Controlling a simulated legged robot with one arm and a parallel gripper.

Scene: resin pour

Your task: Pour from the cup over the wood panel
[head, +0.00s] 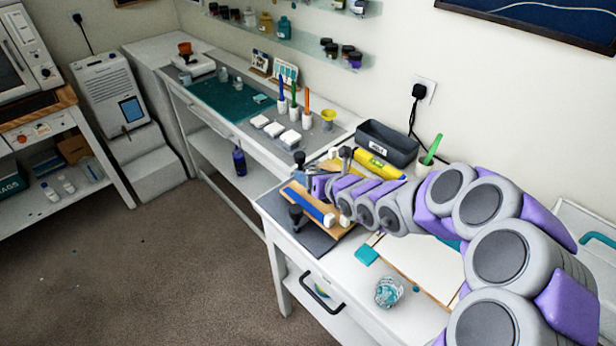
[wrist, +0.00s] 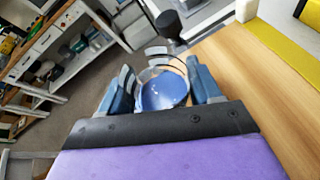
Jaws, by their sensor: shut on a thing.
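My gripper (wrist: 160,84) is shut on a clear cup (wrist: 148,75) holding blue liquid (wrist: 164,92); the cup sits between the two fingers in the wrist view. The tan wood panel (wrist: 235,70) lies to the right of the cup in that view. In the head view my arm reaches left over the panel (head: 340,231), which lies on a dark mat with a blue strip along it. The cup is hard to make out there, and no stream of liquid shows.
Black clamps (head: 296,214) stand around the panel. A yellow tool (head: 378,166) and a dark grey bin (head: 387,144) are behind it. A glass with teal contents (head: 388,292) and a pale board (head: 424,268) are nearer on the bench. Carpet floor is open to the left.

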